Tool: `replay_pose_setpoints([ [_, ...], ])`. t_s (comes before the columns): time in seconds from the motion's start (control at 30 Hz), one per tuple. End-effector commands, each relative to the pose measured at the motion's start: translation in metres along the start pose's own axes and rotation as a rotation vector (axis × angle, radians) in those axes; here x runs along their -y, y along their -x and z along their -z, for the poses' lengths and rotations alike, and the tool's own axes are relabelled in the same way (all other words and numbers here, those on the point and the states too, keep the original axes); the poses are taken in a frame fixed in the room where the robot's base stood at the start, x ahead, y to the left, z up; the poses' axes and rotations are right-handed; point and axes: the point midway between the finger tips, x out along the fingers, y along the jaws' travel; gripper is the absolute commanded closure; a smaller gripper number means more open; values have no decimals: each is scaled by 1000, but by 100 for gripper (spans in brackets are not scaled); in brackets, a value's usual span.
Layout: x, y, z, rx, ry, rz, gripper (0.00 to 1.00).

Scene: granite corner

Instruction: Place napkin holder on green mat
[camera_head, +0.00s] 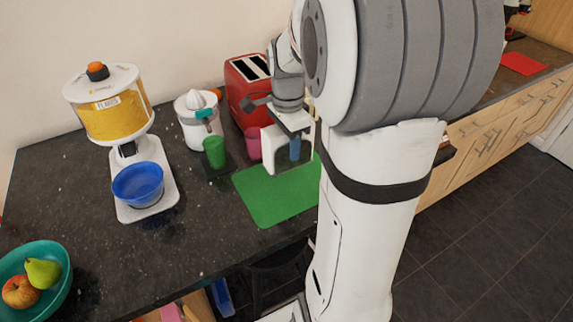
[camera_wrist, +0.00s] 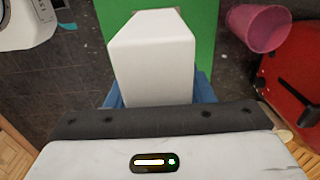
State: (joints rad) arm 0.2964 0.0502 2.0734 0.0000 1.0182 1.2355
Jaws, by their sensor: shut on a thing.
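The napkin holder (camera_head: 272,150) is a white block-like thing at the back of the green mat (camera_head: 268,200) in the head view. My gripper (camera_head: 295,148) is shut on it, with a blue finger against its side. In the wrist view the white napkin holder (camera_wrist: 152,62) sits between the blue fingers of my gripper (camera_wrist: 160,98). The green mat (camera_wrist: 205,40) shows behind it and on both sides. The holder appears upright over the mat's rear part. I cannot tell whether its underside touches the mat. My arm hides the mat's right side.
A pink cup (camera_head: 253,142), green cup (camera_head: 215,152), white juicer (camera_head: 198,118) and red toaster (camera_head: 247,85) stand close behind and left. A dispenser (camera_head: 112,105) with a blue bowl (camera_head: 138,183) and a fruit bowl (camera_head: 58,292) are farther left. The mat's front is clear.

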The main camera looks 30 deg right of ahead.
Motion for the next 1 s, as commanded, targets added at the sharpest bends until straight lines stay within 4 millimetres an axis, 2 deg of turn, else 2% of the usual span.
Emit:
replay_pose_setpoints([
  [0.1,0,-21,1,1,-2,-2,84],
  [0.27,0,-36,1,1,-3,-2,84],
  [0.5,0,-67,1,0,-3,-1,84],
  [0.9,0,-74,2,0,-3,1,84],
  [0.93,0,-74,2,0,-3,1,50],
  [1.0,0,-73,2,0,-3,0,45],
])
